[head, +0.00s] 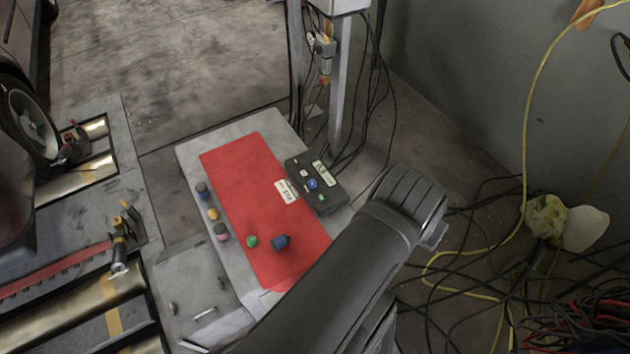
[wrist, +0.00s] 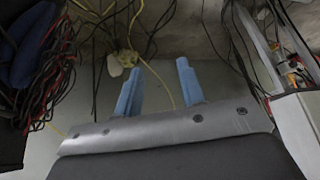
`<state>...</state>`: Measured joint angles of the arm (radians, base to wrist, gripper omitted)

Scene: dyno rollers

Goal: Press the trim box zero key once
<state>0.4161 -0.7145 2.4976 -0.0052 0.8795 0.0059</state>
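The trim box (head: 301,187) is a dark box on the right edge of the red mat in the head view. Its top carries a blue round key (head: 312,184), a green key (head: 321,197), small pale keys and a light label or display (head: 320,167). The lettering is too small to read, so I cannot tell which key is zero. My gripper (wrist: 159,66) shows two blue fingers in the wrist view, spread apart with nothing between them. It faces the wall and cables, away from the box. The fingers are not visible in the head view, where my arm stands right of the box.
The red mat (head: 245,185) lies on a grey top with a white tag (head: 286,192). Several small coloured pieces, including a green one (head: 252,241) and a dark blue one (head: 281,242), sit left and front. A metal post (head: 340,90) and hanging cables stand behind the box.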

